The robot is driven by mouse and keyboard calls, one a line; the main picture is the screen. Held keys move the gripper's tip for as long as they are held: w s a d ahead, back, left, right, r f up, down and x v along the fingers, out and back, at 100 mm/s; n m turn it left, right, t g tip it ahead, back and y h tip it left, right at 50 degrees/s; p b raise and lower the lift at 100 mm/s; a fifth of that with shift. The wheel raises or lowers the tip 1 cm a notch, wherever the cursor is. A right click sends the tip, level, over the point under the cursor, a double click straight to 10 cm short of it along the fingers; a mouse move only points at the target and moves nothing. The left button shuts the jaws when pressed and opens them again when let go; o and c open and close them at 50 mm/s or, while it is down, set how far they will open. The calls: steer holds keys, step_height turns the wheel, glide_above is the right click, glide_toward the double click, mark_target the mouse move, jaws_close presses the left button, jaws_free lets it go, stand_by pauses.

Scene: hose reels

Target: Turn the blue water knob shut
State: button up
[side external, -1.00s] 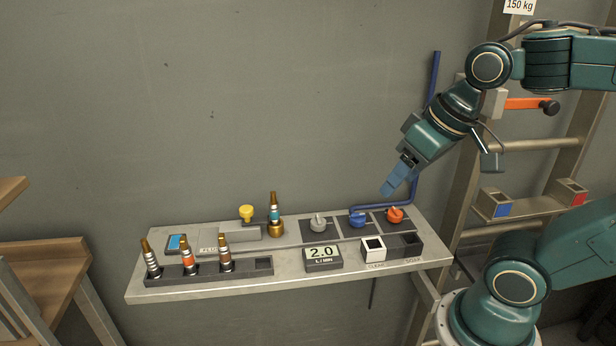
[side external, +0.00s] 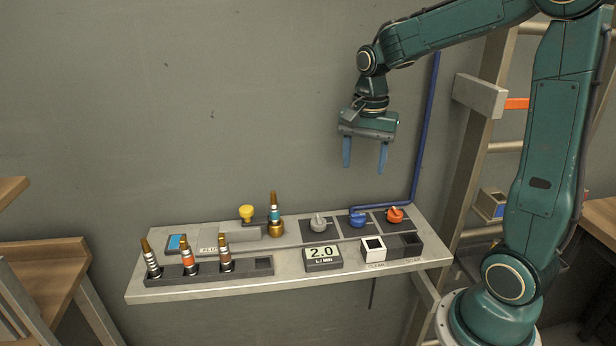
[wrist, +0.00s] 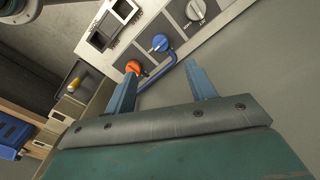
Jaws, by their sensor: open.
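The blue water knob (side external: 357,220) sits on a dark square plate on the shelf, between a grey knob (side external: 318,225) and an orange knob (side external: 395,215). A blue pipe runs from it to the right and up the wall. In the wrist view the blue knob (wrist: 160,42) shows beyond the fingertips, with the orange knob (wrist: 134,67) near the left finger. My gripper (side external: 364,172) is open and empty, pointing down, above the knobs and apart from them. Its two blue fingers also show in the wrist view (wrist: 160,82).
The shelf (side external: 150,290) also holds a 2.0 L/MIN display (side external: 322,258), a white square box (side external: 373,249), a yellow knob (side external: 247,213) and several brass nozzles. The blue pipe (side external: 428,130) rises beside a ladder at right. Air around my gripper is clear.

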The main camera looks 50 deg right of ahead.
mark_target(358, 215)
steer(key=shift+w+d+f+m, duration=0.25)
steer(key=shift+d+f+m, duration=0.1)
steer(key=shift+d+m, duration=0.05)
step_height(358, 215, down, 14)
steer(key=shift+r, duration=0.1)
stand_by(0.7)
steer(key=shift+c, duration=0.3)
steer(key=c, duration=0.9)
